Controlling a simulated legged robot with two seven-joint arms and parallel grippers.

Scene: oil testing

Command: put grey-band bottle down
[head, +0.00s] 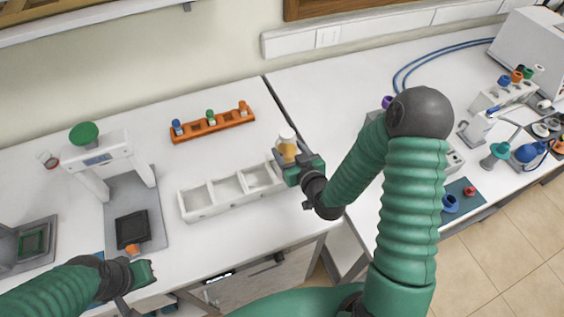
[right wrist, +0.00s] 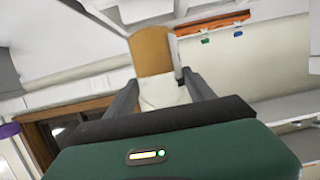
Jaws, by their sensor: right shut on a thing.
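The bottle (head: 286,149) is amber with a pale top in the head view. In the right wrist view its amber body (right wrist: 151,52) and a whitish end (right wrist: 162,92) stand between the fingers. I cannot make out a grey band. My right gripper (head: 284,158) is shut on it, at the right end of the white compartment tray (head: 206,209). It also shows in the right wrist view (right wrist: 162,88). The gripper hides that tray end, so I cannot tell whether the bottle touches it. My left gripper (head: 142,274) is at the lower left; its jaws are unclear.
An orange rack (head: 222,124) with small capped bottles stands behind the tray. A white stand with a green knob (head: 84,133) and a grey base with a black plate (head: 132,229) are on the left. Flasks and instruments crowd the right bench. Bare tabletop lies around the tray.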

